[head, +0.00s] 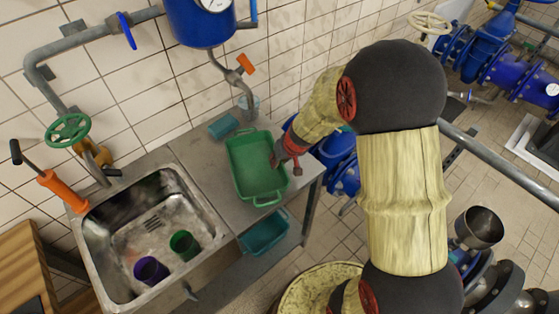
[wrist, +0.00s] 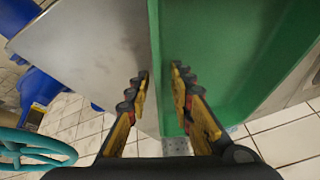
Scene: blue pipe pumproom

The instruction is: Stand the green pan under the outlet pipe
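The green pan (head: 256,168) stands flat on the steel counter to the right of the sink, with a handle at its near end. The thin outlet pipe (head: 246,96) comes down from the blue tank, past a valve with an orange lever (head: 245,64), behind the pan's far end. My gripper (head: 284,160) is at the pan's right side. In the wrist view its fingers (wrist: 160,78) straddle the wall of the pan (wrist: 215,60), one outside and one inside. Gaps show between the fingers and the wall, so it is open.
A teal block (head: 223,126) lies behind the pan's left corner. The sink (head: 155,235) holds a purple cup (head: 150,270) and a green cup (head: 185,245). A teal tub (head: 265,232) sits below the counter. Blue pipework (head: 340,165) stands right of the counter.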

